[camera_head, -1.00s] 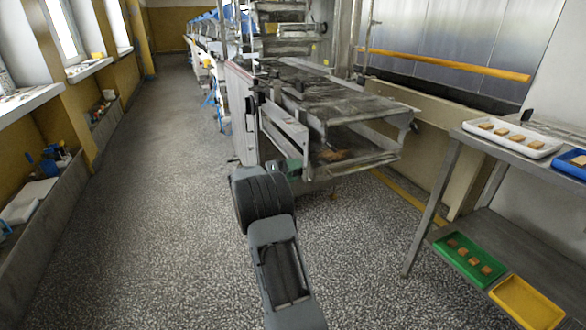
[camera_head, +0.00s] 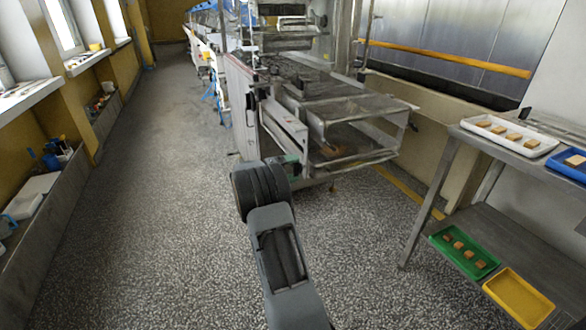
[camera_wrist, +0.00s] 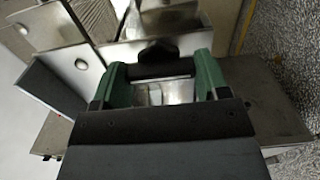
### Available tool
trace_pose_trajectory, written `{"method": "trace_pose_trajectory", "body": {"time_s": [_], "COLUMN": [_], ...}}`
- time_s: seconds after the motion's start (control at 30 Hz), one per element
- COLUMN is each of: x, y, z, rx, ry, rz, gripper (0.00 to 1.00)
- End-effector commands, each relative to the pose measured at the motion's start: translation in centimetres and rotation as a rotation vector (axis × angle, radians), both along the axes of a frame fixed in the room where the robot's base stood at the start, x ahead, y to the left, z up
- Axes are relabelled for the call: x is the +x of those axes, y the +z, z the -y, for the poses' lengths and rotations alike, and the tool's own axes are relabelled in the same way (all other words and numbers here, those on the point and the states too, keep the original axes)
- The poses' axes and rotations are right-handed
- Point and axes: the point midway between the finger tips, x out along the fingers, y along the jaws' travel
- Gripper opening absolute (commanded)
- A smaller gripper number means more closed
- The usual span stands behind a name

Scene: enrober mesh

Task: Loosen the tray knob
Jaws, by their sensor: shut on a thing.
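The tray knob (camera_wrist: 158,50) is black and lobed, and it shows at the top centre of the wrist view in front of a metal plate. My gripper (camera_wrist: 160,70) has green fingers, one on each side of the knob's dark lower part, and is shut on it. In the head view my gripper (camera_head: 292,158) is only a small green patch at the near left corner of the enrober (camera_head: 350,115). My dark arm hides most of it, and the knob cannot be made out there.
A metal table (camera_head: 440,192) at the right holds a white tray (camera_head: 512,136) and a blue tray (camera_head: 570,162). Its lower shelf holds a green tray (camera_head: 440,240) and a yellow tray (camera_head: 518,298). The speckled floor (camera_head: 150,200) at the left is clear.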

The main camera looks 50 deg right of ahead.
Motion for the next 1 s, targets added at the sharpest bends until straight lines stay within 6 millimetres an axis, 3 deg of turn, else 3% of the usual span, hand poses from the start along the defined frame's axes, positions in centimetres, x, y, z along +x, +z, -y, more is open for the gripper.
{"method": "trace_pose_trajectory", "body": {"time_s": [0.3, 0.33, 0.57, 0.83, 1.0], "x": [0.0, 0.0, 0.0, 0.1, 0.7], "y": [-0.1, -0.1, -0.1, 0.0, 0.0], "z": [0.0, 0.0, 0.0, -0.1, -1.7], "rx": [0.001, 0.002, 0.001, 0.000, 0.000], "ry": [-0.001, -0.001, 0.000, 0.000, 0.002], "rz": [-0.004, -0.003, -0.002, 0.000, -0.001], "gripper": [0.44, 0.71, 0.93, 0.94, 0.94]}}
